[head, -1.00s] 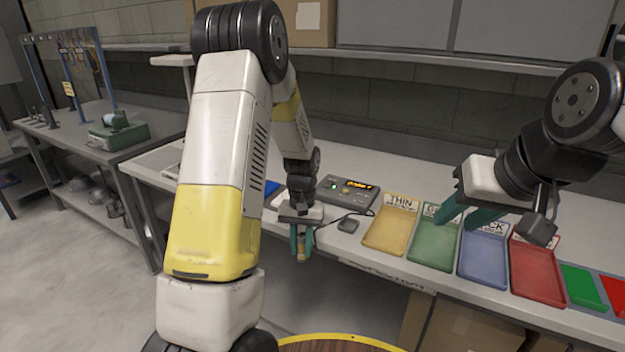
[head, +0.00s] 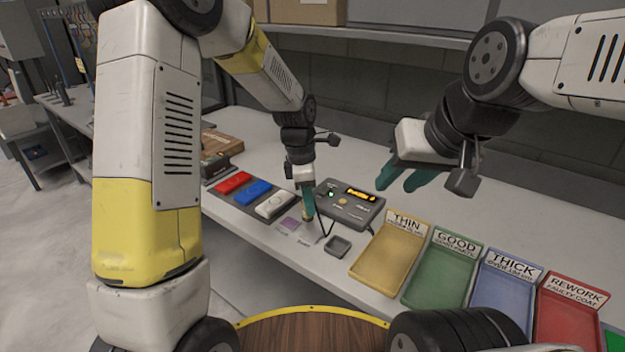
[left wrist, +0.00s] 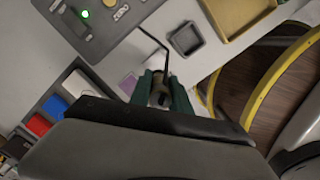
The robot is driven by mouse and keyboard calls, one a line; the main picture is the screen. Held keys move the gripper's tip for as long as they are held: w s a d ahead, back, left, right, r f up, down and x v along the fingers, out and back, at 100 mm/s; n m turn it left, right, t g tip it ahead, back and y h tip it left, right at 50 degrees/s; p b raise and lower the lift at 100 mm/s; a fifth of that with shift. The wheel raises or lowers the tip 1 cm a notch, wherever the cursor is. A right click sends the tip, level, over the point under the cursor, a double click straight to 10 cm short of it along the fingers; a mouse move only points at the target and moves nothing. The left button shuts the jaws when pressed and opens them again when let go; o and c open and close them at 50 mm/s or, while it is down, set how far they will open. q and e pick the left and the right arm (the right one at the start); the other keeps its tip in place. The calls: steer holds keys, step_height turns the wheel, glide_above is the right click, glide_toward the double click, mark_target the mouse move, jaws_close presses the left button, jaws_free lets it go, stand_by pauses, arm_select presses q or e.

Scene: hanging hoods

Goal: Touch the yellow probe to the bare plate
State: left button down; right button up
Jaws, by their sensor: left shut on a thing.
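My left gripper (head: 307,204) is shut on the probe (left wrist: 158,96), which shows a dark, round top and a tan-yellow part between the teal fingers. A thin black cable runs to it. The gripper is low over the bench, just right of a purple square (head: 289,224) with a small printed label. A second small label lies right of that one; a pale area (head: 312,228) above it is partly covered by the fingers, and I cannot tell the bare plate's outline. Whether the probe tip touches is hidden. My right gripper (head: 405,180) is open and empty above the bench.
A grey gauge box (head: 350,204) with a lit display stands behind the probe. A small dark square dish (head: 338,245) lies to its front right. Red, blue and pale parts lie in a dark rack (head: 240,199) to the left. Labelled trays (head: 387,262) fill the right.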

arm_select(q)
steer(key=shift+w+d+r+n, duration=0.2)
steer(key=shift+w+d+n, duration=0.1)
steer(key=shift+d+n, duration=0.2)
steer(key=shift+f, duration=2.95)
steer(key=shift+f, duration=0.55)
steer(key=shift+r, duration=3.55)
